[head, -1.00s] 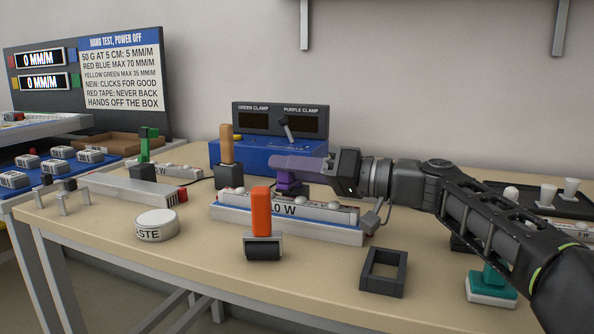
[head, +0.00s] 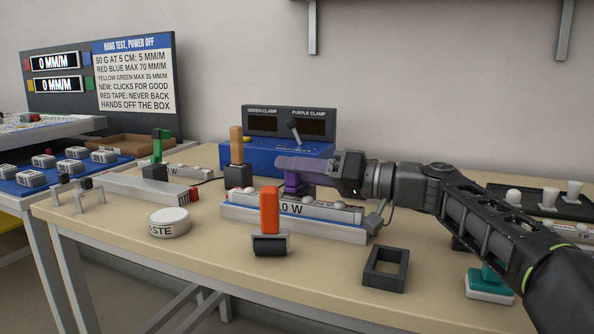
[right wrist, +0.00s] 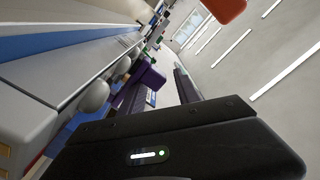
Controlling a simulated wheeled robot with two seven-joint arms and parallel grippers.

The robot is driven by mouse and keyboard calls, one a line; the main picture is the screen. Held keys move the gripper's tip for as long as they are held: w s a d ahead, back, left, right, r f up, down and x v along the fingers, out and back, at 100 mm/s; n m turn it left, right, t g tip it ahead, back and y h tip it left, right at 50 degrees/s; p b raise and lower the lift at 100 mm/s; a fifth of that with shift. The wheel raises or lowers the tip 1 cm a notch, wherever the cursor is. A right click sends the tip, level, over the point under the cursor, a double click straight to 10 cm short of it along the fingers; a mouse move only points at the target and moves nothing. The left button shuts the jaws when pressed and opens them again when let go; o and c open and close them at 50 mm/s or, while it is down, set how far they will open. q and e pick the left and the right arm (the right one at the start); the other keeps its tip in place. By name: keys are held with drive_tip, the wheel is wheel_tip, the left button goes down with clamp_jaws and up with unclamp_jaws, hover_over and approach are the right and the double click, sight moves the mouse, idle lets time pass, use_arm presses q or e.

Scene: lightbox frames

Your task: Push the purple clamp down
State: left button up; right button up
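The purple clamp (head: 293,184) stands upright at the back of the "0 W" bar fixture (head: 318,210). My right gripper (head: 305,164) comes in from the right, level over the clamp, with a pale purple, see-through-looking shape reaching left from its dark body. I cannot tell whether that shape is finger or clamp handle. In the right wrist view the purple clamp (right wrist: 150,78) is close beside a dark finger (right wrist: 186,84). Contact and finger gap are unclear. My left gripper is out of view.
An orange-handled roller (head: 269,215) stands in front of the fixture, with a dark square frame (head: 385,268) to its right. A blue box (head: 262,155) with a dark panel is behind. A green clamp (head: 157,150) and a white tin (head: 169,222) are left.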

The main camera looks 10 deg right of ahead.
drive_tip(key=shift+a+f, duration=0.15)
drive_tip(key=shift+f, duration=0.3)
drive_tip(key=shift+s+d, duration=0.2)
drive_tip(key=shift+d, duration=0.25)
drive_tip(key=v, duration=0.6)
drive_tip(key=shift+d+r+p, duration=0.2)
drive_tip(key=shift+d+p, duration=0.05)
drive_tip(key=shift+p, duration=0.1)
drive_tip(key=shift+s+d+r, duration=0.1)
drive_tip(key=shift+s+d, duration=0.25)
drive_tip(key=shift+s, duration=0.05)
drive_tip(key=shift+a, duration=0.15)
